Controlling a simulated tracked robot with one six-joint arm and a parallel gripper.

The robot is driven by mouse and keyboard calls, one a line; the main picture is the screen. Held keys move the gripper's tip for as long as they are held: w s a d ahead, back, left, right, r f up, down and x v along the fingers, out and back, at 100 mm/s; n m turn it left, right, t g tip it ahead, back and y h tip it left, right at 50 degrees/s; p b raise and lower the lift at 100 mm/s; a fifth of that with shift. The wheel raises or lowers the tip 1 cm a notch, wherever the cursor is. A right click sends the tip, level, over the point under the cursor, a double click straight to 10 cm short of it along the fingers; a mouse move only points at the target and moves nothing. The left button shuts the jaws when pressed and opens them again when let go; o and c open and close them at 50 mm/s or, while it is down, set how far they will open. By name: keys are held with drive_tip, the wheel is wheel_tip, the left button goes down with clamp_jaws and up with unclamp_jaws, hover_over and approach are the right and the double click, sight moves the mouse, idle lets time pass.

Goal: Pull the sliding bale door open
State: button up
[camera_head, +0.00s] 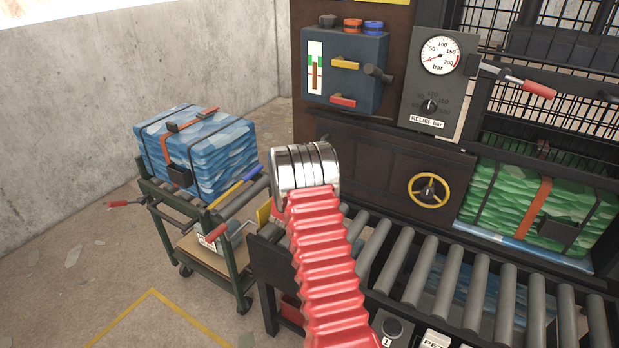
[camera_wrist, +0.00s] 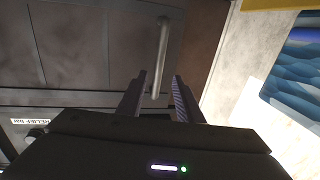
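A dark brown panel (camera_head: 370,160), which seems to be the sliding bale door, stands behind the rollers, left of the green bale. In the wrist view a dark panel surface (camera_wrist: 75,50) carries a grey bar handle (camera_wrist: 163,45). My gripper (camera_wrist: 160,75) is open, with one dark finger on each side of the handle's near end. A gap shows between the handle and both fingers; I cannot tell how deep it sits between them. In the head view my red arm and silver wrist hide the gripper and the handle.
A yellow handwheel (camera_head: 429,190) sits right of my arm. A control box (camera_head: 345,75) and a pressure gauge (camera_head: 440,55) are above. A roller conveyor (camera_head: 440,275) runs in front. A cart (camera_head: 240,270) with a blue bale (camera_head: 205,150) stands left. A green bale (camera_head: 500,205) is right.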

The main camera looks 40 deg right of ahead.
drive_tip(key=v, duration=0.4)
drive_tip(key=shift+s+a, duration=0.15)
drive_tip(key=shift+a, duration=0.15)
